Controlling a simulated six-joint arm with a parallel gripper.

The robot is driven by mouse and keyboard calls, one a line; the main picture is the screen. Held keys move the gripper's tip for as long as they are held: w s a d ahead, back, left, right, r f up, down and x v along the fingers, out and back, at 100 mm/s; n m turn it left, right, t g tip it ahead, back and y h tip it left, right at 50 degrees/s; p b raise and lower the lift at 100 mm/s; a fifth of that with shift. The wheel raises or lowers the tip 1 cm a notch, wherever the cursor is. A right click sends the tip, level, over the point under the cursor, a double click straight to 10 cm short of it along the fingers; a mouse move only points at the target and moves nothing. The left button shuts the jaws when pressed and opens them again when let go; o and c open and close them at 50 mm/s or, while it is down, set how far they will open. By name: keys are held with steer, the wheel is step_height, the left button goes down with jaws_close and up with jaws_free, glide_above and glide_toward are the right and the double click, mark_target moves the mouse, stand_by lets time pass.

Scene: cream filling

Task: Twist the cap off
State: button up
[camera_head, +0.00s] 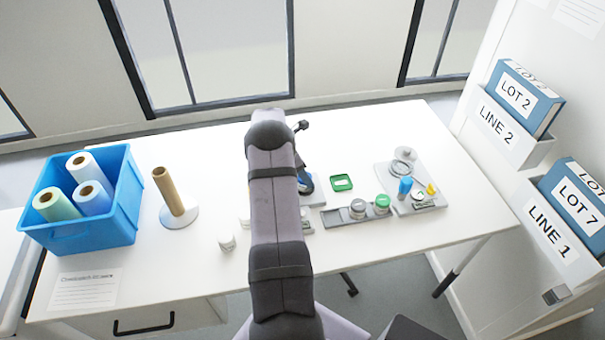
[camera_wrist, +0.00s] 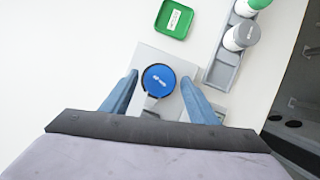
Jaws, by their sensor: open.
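A round blue cap (camera_wrist: 159,80) with small white lettering shows in the wrist view, on top of a jar whose body is mostly hidden beneath it. The jar stands on a light grey plate (camera_wrist: 147,56). My gripper (camera_wrist: 156,88) is open, with one blue finger to the left of the cap and the other to its right. Gaps show between the cap and both fingers. In the head view my arm hides most of the jar, and a bit of blue shows beside it.
A green tray (camera_wrist: 174,18) lies beyond the plate. A grey rack (camera_head: 346,218) holds a grey-lidded jar (camera_head: 358,207) and a green-lidded jar (camera_head: 382,203) to the right. A blue bin of rolls (camera_head: 113,230) stands far left. White jars stand left of my arm.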

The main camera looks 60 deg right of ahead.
steer(key=shift+f, duration=0.1)
steer(key=shift+w+d+m+g+y+b, duration=0.1)
steer(key=shift+m+g+y+b, duration=0.25)
steer(key=shift+m+b, duration=0.75)
steer(key=shift+w+d+m+g+y+b, duration=0.1)
steer(key=shift+m+g+y+b, duration=0.2)
steer(key=shift+m+b, duration=0.75)
steer(key=shift+m, duration=0.55)
steer(key=shift+b, duration=0.3)
steer(key=c, duration=1)
steer(key=shift+r, duration=0.4)
steer(key=shift+f, duration=0.1)
